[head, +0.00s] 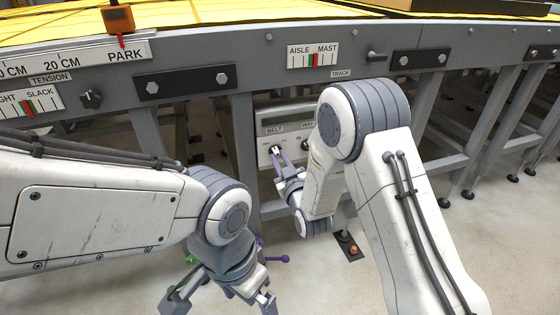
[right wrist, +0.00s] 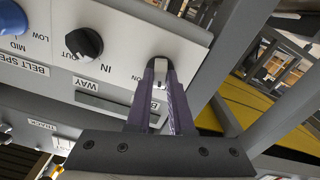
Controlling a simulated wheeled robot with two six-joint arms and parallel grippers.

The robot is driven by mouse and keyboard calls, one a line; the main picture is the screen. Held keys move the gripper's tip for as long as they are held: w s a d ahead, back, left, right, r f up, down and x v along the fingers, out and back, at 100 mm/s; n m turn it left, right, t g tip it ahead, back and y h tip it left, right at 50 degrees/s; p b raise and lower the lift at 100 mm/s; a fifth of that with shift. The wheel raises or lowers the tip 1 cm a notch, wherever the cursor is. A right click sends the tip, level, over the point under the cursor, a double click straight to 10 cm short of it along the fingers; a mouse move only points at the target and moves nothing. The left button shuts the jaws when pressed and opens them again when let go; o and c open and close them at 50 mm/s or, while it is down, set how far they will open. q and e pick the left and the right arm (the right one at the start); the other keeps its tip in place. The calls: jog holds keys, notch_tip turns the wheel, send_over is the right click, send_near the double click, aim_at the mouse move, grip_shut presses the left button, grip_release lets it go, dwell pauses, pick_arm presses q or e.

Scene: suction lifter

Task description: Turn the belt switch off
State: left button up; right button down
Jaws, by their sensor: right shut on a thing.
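The belt switch (right wrist: 160,68) is a small pale lever on a white control panel (right wrist: 190,45), with the word ON beside it in the right wrist view. My right gripper (right wrist: 161,75), with purple fingers, is shut on the lever, one finger on each side. The fingers partly cover the lever and a label below. In the head view the panel (head: 268,108) shows a BELT label under the frame, and my right gripper (head: 278,157) reaches its lower left part. My left gripper (head: 222,300) is open and apparently empty at the bottom, away from the panel.
A black IN/OUT knob (right wrist: 84,43) and a blue speed knob (right wrist: 12,18) sit beside the switch. A grey frame post (right wrist: 225,75) stands close right of the panel. The conveyor frame (head: 270,50) runs above. A small floor pedal (head: 347,243) stands below.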

jog(key=n, duration=0.5)
jog(key=shift+n+b, duration=0.3)
jog(key=shift+b, duration=0.05)
dwell(0.4)
jog(key=c, duration=0.8)
grip_release()
jog(key=shift+s, duration=0.15)
jog(key=p+v, duration=0.2)
jog(key=v, duration=0.8)
jog(key=shift+p, duration=0.3)
jog(key=shift+s, duration=0.1)
